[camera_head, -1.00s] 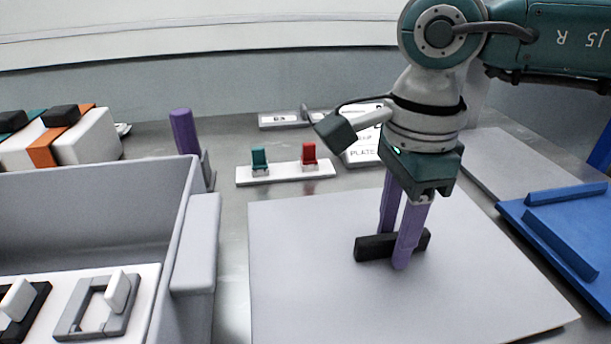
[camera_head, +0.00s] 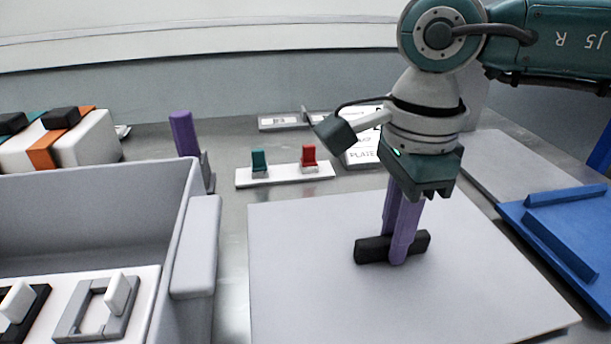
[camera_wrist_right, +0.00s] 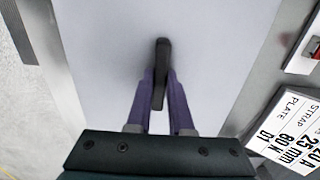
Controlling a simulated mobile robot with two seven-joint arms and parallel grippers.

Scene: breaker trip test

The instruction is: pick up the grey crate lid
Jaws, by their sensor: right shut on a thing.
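The grey crate lid (camera_head: 310,285) is a flat, pale grey panel lying on the bench right of the grey crate (camera_head: 198,245). A black bar handle (camera_head: 372,250) stands up from its middle. My right gripper (camera_head: 397,250) comes down from above with purple fingers either side of the handle, and it is shut on it. The right wrist view shows the lid (camera_wrist_right: 105,60) and the handle (camera_wrist_right: 162,62) between the two fingers (camera_wrist_right: 160,105). The lid appears to lie flat. My left gripper is not in view.
Two small switches, teal (camera_head: 259,160) and red (camera_head: 309,156), stand on a white strip behind the lid. A blue tray (camera_head: 560,235) lies to the right. White blocks with an orange band (camera_head: 45,150) stand at the back left. A label plate (camera_wrist_right: 290,130) lies beside the lid.

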